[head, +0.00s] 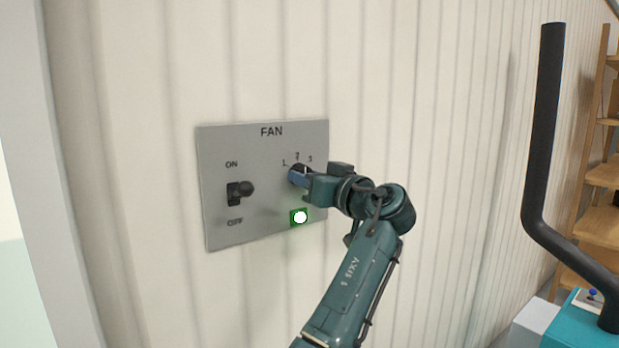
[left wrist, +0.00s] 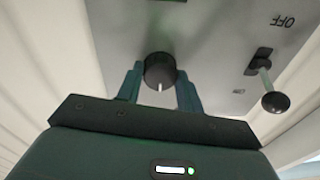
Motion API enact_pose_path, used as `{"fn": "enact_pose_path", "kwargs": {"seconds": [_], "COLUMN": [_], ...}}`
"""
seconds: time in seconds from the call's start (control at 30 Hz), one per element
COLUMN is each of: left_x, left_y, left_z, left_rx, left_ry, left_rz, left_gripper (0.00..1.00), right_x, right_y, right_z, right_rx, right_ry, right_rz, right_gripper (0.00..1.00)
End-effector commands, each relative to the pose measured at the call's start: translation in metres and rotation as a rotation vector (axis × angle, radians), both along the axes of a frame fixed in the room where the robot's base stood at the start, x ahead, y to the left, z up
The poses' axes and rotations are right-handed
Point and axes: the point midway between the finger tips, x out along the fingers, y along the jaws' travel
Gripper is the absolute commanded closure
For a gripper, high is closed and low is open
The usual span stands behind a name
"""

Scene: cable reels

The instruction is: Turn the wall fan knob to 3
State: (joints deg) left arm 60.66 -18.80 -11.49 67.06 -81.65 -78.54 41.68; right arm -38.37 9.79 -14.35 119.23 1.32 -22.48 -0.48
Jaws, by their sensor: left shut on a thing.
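The grey fan panel (head: 222,150) is on the wall, with 1, 2 and 3 marked above a dark round knob (head: 297,169). My left gripper (head: 301,177) is shut on the knob and hides most of it in the head view. In the left wrist view the knob (left wrist: 158,67) sits between the two fingers of the left gripper (left wrist: 160,88). A white mark on the knob points to the bottom of that upside-down picture; the numbers do not show there. My right gripper is not in view.
A black ball-tipped lever switch (head: 245,189) between ON and OFF sticks out left of the knob. A green-framed lamp (head: 300,217) glows below the knob. A black bent bar (head: 543,150) and wooden shelves (head: 601,175) stand at the right.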

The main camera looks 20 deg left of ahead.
Motion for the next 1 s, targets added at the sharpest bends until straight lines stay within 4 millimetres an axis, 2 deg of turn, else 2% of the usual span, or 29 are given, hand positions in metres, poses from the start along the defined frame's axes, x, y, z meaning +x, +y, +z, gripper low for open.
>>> {"fn": "enact_pose_path", "kwargs": {"seconds": [0.6, 1.0], "left_x": [-0.001, -0.001], "left_y": [0.001, 0.001], "left_z": [0.001, 0.001], "left_rx": [0.359, 0.531], "left_ry": [0.46, 0.683], "left_rz": [0.001, 0.001], "left_gripper": [0.86, 0.86], "right_x": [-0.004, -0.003], "right_y": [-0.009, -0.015], "right_z": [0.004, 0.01], "right_rx": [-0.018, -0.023], "right_ry": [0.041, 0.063], "right_rz": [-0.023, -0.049], "right_gripper": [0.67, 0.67]}}
